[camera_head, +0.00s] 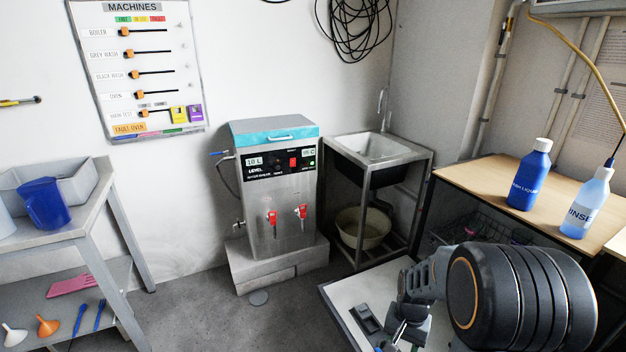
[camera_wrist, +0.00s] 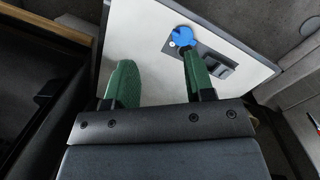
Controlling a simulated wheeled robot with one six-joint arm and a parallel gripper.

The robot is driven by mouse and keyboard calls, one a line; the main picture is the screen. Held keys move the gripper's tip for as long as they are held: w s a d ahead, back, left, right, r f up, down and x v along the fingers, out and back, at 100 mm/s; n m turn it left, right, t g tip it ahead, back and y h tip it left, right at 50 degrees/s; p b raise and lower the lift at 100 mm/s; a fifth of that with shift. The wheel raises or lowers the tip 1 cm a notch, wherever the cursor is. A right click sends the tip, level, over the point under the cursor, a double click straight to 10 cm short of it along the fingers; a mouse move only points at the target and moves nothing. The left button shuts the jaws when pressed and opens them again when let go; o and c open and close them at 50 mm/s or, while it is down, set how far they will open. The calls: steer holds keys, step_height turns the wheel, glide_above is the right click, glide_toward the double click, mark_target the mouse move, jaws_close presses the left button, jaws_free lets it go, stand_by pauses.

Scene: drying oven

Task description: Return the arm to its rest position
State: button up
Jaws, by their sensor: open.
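My arm shows at the lower right of the head view, bent over a white-topped surface. In the wrist view my gripper (camera_wrist: 158,88) has two green-padded fingers spread well apart with nothing between them. Beyond the fingers lies the white surface (camera_wrist: 140,45), which also shows in the head view (camera_head: 345,300). A blue round item (camera_wrist: 181,37) lies near the right fingertip, beside a dark grey fitting (camera_wrist: 215,65). I cannot tell whether the right finger touches the blue item.
A steel boiler (camera_head: 278,185) stands on blocks against the wall, with a sink (camera_head: 375,148) to its right. A wooden table (camera_head: 490,183) holds a blue bottle (camera_head: 530,175) and a rinse bottle (camera_head: 585,205). A shelf with a blue jug (camera_head: 45,203) stands at left. Floor between is clear.

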steer(key=s+a+r+n+t+p, duration=0.1)
steer(key=r+p, duration=0.4)
steer(key=r, duration=0.6)
steer(key=s+a+r+n+t+p, duration=0.2)
steer(key=r+p, duration=0.4)
steer(key=r, duration=0.6)
steer(key=s+a+r+n+t+p, duration=0.2)
steer(key=s+r+p, duration=0.3)
steer(key=r, duration=0.7)
steer(key=shift+a+n, duration=0.35)
steer(key=shift+n, duration=0.25)
steer(key=shift+c, duration=0.6)
